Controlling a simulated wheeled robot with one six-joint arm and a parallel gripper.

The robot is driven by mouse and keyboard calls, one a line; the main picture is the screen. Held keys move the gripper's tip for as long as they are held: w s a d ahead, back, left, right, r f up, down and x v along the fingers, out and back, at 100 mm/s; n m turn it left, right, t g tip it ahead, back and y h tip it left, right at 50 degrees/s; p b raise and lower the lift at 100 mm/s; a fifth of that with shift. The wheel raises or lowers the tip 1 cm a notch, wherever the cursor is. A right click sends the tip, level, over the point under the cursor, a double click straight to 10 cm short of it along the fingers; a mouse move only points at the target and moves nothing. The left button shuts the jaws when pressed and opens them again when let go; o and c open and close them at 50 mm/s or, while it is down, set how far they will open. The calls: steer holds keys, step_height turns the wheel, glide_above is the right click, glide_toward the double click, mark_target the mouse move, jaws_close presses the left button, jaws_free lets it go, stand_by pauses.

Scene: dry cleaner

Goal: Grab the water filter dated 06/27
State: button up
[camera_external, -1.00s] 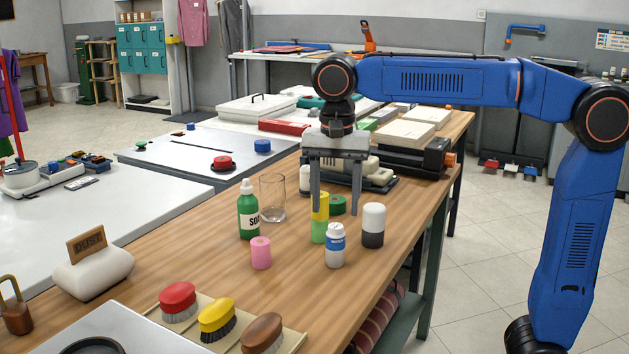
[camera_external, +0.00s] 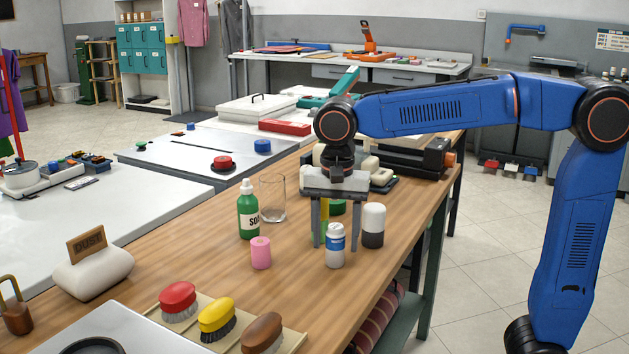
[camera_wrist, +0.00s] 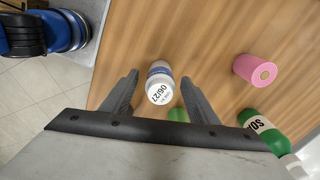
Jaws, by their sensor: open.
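The water filter (camera_external: 335,252) is a small white upright cylinder with a blue band, standing on the wooden table. In the wrist view its top (camera_wrist: 160,92) reads 06/27. My gripper (camera_external: 337,246) points down at it and is open. In the wrist view the fingertips (camera_wrist: 159,78) lie to either side of the filter, with gaps showing. The fingers appear low, around the filter's height; contact cannot be seen.
A yellow-green cylinder (camera_external: 325,227) stands just behind, partly hidden by my gripper. A white-and-dark cylinder (camera_external: 373,226) stands close on the right. A pink roll (camera_external: 261,252), green soap bottle (camera_external: 248,213) and glass (camera_external: 272,199) stand left. Brushes (camera_external: 217,319) lie in front.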

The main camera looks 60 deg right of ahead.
steer(key=shift+c, duration=0.6)
steer(key=c, duration=1.1)
steer(key=shift+o, duration=0.2)
